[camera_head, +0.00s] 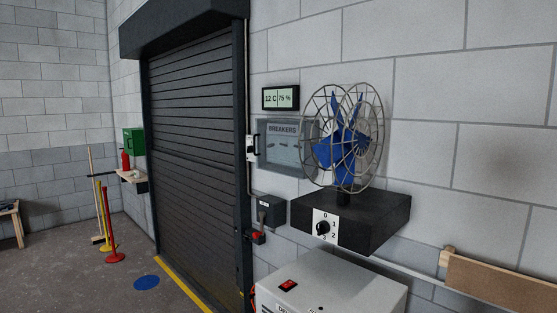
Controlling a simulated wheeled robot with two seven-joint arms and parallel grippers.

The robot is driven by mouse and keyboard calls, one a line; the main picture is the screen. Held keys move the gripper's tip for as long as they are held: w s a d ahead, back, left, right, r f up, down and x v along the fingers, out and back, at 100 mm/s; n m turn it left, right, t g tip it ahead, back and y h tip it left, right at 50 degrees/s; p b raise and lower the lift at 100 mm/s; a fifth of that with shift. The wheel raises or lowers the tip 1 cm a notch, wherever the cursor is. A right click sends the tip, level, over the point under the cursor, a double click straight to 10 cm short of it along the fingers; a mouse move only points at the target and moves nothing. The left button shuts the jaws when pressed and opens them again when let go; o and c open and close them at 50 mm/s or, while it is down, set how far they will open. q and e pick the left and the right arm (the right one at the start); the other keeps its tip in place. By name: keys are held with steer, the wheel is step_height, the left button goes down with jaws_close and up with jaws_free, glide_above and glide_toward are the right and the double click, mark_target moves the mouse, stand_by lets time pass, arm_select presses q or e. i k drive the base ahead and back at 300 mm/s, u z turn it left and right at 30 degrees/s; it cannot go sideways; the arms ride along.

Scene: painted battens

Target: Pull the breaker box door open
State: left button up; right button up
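The breaker box (287,145) is a grey box on the block wall, just right of the roller shutter, with "BREAKERS" on its front. Its door looks shut. A pale panel with dark marks shows on its front. The fan's wire cage overlaps its right side, so that edge is partly hidden. A white and black fitting (252,148) sits at its left edge; I cannot tell if it belongs to the box. Neither of my grippers shows in the head view.
A blue fan (345,140) stands on a black box with a dial (370,220), close in front of the breaker box. A grey cabinet (335,285) stands below. A dark switch box (268,210) hangs under the breaker box. Floor before the shutter (195,165) is mostly clear; posts (110,225) stand left.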

mark_target(277, 129)
steer(key=u, duration=0.95)
steer(key=i, duration=2.9)
steer(key=z, duration=0.8)
